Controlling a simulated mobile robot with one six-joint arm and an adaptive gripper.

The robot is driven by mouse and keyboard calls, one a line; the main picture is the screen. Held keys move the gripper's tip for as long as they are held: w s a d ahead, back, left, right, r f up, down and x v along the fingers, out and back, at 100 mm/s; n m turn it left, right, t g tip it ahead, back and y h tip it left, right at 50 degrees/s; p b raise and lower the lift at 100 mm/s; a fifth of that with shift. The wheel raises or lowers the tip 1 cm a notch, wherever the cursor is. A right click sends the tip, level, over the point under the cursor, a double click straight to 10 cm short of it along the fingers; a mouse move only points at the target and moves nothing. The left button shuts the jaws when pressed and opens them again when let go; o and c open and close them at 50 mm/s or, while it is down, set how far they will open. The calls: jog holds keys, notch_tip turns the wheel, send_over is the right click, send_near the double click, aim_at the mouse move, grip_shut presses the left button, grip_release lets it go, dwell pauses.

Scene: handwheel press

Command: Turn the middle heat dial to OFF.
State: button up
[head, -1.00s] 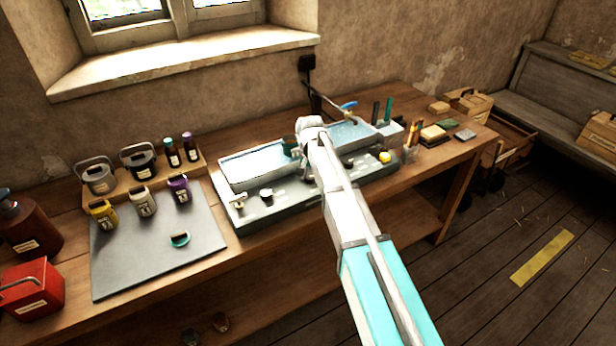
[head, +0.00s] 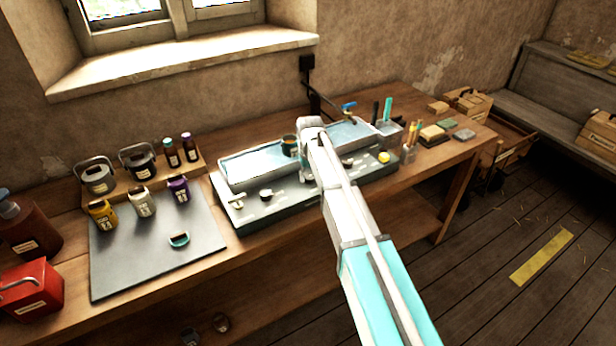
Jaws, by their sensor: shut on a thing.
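The heater unit (head: 250,219) is a long dark-grey box on the wooden bench, with a row of controls along its front top. A dark dial (head: 266,194) shows left of my arm and another dark dial (head: 347,161) shows to its right. My gripper (head: 307,181) points down at the panel between these two, mostly hidden behind my own wrist. It is shut on the middle heat dial, which my arm covers. The dial's pointer and its OFF mark cannot be seen.
A pale lever (head: 237,203) sits at the panel's left end and a yellow knob (head: 384,157) at its right. Small jars and a grey mat (head: 150,262) lie left.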

jog(key=o, duration=1.1)
jog(key=shift+o, duration=0.2)
